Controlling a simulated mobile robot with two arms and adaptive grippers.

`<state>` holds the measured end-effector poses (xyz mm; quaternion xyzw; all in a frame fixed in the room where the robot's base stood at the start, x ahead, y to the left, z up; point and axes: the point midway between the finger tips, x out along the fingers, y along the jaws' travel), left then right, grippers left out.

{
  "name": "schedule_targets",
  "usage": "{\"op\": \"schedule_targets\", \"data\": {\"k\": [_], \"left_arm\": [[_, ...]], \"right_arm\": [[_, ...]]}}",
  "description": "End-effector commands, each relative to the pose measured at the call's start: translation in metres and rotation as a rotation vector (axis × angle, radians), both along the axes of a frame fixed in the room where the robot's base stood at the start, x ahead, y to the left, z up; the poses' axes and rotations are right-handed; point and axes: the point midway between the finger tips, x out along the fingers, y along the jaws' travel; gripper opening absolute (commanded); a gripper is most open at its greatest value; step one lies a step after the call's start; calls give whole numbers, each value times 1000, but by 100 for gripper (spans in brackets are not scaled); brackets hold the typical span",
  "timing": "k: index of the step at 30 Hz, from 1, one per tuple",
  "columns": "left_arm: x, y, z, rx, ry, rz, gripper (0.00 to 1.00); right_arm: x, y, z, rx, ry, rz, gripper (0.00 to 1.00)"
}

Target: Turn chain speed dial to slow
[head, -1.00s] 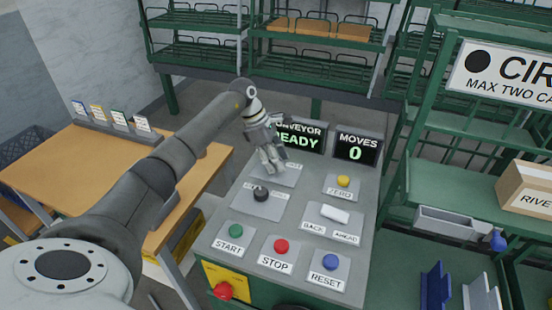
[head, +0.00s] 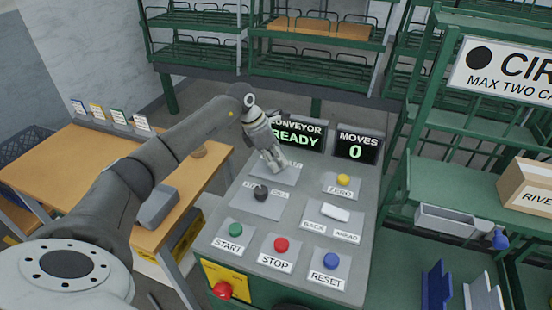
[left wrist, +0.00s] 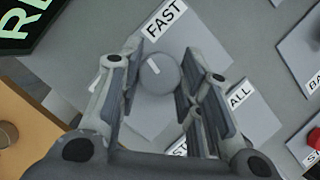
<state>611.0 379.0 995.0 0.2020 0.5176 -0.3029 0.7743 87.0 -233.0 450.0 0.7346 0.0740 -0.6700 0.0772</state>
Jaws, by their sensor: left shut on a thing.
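The chain speed dial (left wrist: 160,74) is a round grey knob on a light plate (left wrist: 190,50) in the left wrist view. Its short white mark points up and left, roughly toward the FAST label (left wrist: 163,19). The opposite label is mostly hidden behind my fingers. My left gripper (left wrist: 158,82) has its fingers on both sides of the dial, shut on it. In the head view my left gripper (head: 275,167) reaches down to the upper left plate of the grey panel and hides the dial. My right gripper is in neither view.
A black knob (head: 261,191) sits just below on the panel (head: 300,208). A yellow button (head: 343,180), white rocker (head: 335,214), and green, red and blue buttons are nearby. The screens read READY (head: 297,138) and 0 (head: 356,148). A wooden table (head: 80,165) stands left.

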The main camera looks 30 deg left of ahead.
Motion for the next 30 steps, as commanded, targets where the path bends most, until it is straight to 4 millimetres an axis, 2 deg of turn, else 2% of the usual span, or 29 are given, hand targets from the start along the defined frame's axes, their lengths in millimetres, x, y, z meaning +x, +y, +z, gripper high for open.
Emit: {"op": "schedule_targets", "data": {"k": [18, 30], "left_arm": [[0, -2, 0, 2, -5, 561, 9], [0, -3, 1, 0, -4, 777, 9]], "right_arm": [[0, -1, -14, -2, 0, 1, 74], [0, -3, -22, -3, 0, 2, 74]]}}
